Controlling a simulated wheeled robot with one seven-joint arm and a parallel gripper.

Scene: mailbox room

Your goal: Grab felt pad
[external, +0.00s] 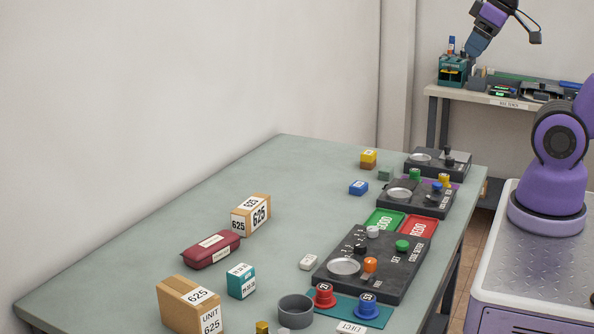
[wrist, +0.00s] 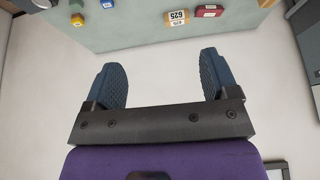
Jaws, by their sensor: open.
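I cannot tell for sure which thing is the felt pad. A flat teal pad (external: 341,315) lies near the table's front right, with a red round-based piece (external: 324,296) and a blue one (external: 367,306) on it. A small green block (external: 385,174) and a white block (external: 308,262) also lie on the table. My gripper (external: 473,45) is high at the back right, well away from the table objects. In the wrist view, my gripper (wrist: 165,78) is open, with its blue fingers wide apart and nothing between them.
The long grey-green table (external: 130,262) carries cardboard boxes (external: 251,214), a dark red case (external: 211,250), a teal box (external: 241,281) and black control panels (external: 375,262). Green (external: 384,220) and red (external: 418,228) trays sit between panels. A back shelf (external: 470,94) holds a teal organizer (external: 453,71).

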